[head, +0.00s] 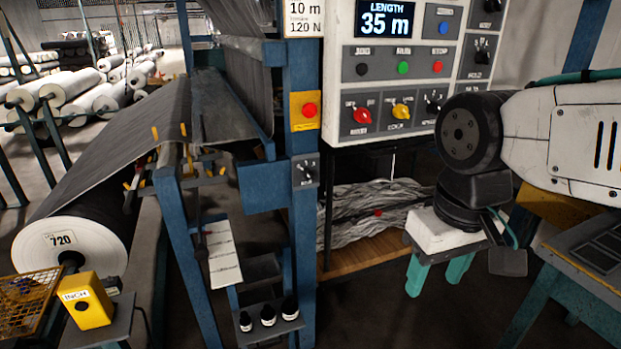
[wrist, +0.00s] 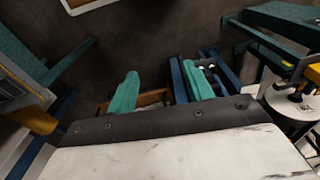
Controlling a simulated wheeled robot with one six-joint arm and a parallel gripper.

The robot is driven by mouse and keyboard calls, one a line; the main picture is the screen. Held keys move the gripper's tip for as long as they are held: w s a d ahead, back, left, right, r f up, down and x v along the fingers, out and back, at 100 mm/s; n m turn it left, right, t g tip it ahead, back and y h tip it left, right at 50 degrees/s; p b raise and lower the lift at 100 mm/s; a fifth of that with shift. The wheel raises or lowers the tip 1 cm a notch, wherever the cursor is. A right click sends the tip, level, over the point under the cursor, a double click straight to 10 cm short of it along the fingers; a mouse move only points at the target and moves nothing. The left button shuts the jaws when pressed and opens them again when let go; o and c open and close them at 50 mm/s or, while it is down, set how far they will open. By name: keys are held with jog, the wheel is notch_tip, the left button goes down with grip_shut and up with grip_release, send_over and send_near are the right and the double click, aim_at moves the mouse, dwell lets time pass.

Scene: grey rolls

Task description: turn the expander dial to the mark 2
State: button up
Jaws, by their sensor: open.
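A small black dial (head: 305,172) with a light pointer sits on a grey plate on the blue post of the machine. The control panel (head: 345,95) carries a red knob (head: 361,115), a yellow knob (head: 401,111) and a black knob (head: 434,101) in its lower row. Their labels are too small to read, so I cannot tell which is the expander dial. My gripper (head: 434,282) points down, to the right of the post and below the panel. Its teal fingers are apart and empty; they also show in the wrist view (wrist: 160,95). It touches no dial.
A red button on a yellow plate (head: 306,110) is above the post dial. Grey fabric (head: 375,210) lies heaped on a wooden board (head: 350,262) behind my gripper. A large roll marked 720 (head: 68,250) and a yellow INCH box (head: 86,300) are at left. Dark floor is free below my gripper.

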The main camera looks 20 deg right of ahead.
notch_tip(320, 180, down, 3)
jog(key=w+g, duration=0.2)
jog(key=n+t+y, duration=0.1)
jog(key=t+y, duration=0.1)
jog(key=t, duration=1.7)
send_near(311, 178)
jog(key=w, duration=0.7)
jog(key=w+a, duration=0.1)
jog(key=w, duration=0.2)
jog(key=shift+a+f, duration=0.1)
jog(key=c, duration=1)
